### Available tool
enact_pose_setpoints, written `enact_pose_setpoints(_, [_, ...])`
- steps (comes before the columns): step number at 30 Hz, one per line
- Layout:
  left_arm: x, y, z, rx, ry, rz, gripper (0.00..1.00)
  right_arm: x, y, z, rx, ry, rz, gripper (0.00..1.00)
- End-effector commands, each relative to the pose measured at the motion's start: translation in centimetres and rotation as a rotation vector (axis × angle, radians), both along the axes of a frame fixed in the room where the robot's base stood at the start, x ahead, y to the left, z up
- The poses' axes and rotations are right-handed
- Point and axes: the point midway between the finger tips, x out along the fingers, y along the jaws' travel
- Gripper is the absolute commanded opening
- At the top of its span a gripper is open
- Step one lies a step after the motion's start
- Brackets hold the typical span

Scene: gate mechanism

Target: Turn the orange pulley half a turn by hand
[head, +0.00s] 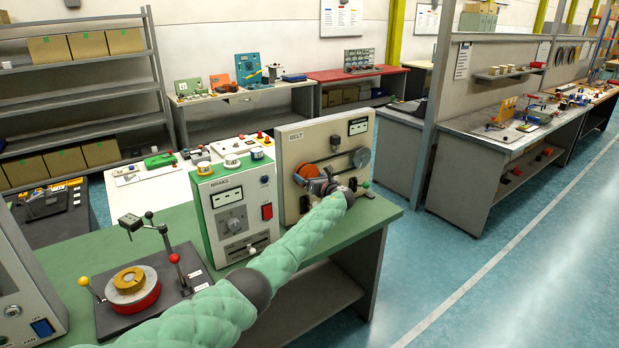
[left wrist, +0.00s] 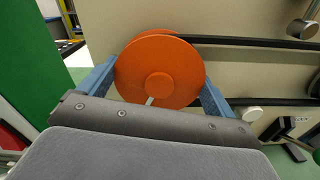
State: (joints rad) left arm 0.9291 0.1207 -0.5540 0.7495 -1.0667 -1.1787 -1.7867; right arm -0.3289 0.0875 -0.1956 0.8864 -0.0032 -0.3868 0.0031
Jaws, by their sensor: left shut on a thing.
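The orange pulley (head: 308,171) is on the front of the beige belt panel (head: 293,150), partly hidden behind my gripper in the head view. In the left wrist view the orange pulley (left wrist: 175,65) faces me, with a round hub in its middle and a short white mark below the hub. My left gripper (head: 318,184) is at the pulley. Its blue fingers (left wrist: 158,85) lie on the left and right of the pulley's rim and are shut on it. My right gripper is in neither view.
A dark belt (left wrist: 265,42) runs right from the pulley to a smaller grey pulley (head: 361,157). A brake box (head: 235,208) stands close on the left on the green bench (head: 378,215).

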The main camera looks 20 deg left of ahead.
Motion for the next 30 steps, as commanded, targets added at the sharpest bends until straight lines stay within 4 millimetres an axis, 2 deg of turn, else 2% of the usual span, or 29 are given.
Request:
enact_pose_setpoints(5, [-0.1,-0.1,-0.4,-0.002,0.004,0.0,0.68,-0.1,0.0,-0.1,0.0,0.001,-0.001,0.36])
enact_pose_setpoints(6, [-0.1,-0.1,-0.4,-0.002,0.004,0.0,0.98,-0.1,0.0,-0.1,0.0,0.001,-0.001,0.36])
enact_pose_setpoints(7, [-0.1,-0.1,-0.4,-0.001,0.004,0.0,1.0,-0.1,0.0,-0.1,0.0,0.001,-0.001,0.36])
enact_pose_setpoints(14, [-0.1,-0.1,-0.3,-0.002,0.001,0.0,1.0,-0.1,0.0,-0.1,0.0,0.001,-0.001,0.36])
enact_pose_setpoints(19, [-0.8,-1.0,-0.5,-0.002,0.0,-0.001,1.0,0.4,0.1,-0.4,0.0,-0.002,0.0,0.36])
enact_pose_setpoints(23, [-1.9,-2.4,-0.6,-0.003,0.0,-0.002,1.0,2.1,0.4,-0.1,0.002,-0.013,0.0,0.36])
enact_pose_setpoints(25, [-2.5,-3.4,-0.7,-0.003,0.001,-0.003,1.0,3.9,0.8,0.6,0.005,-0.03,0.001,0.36])
enact_pose_setpoints(30, [-3.9,-5.2,-0.6,-0.003,0.001,-0.001,1.0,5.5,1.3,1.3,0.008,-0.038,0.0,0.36])
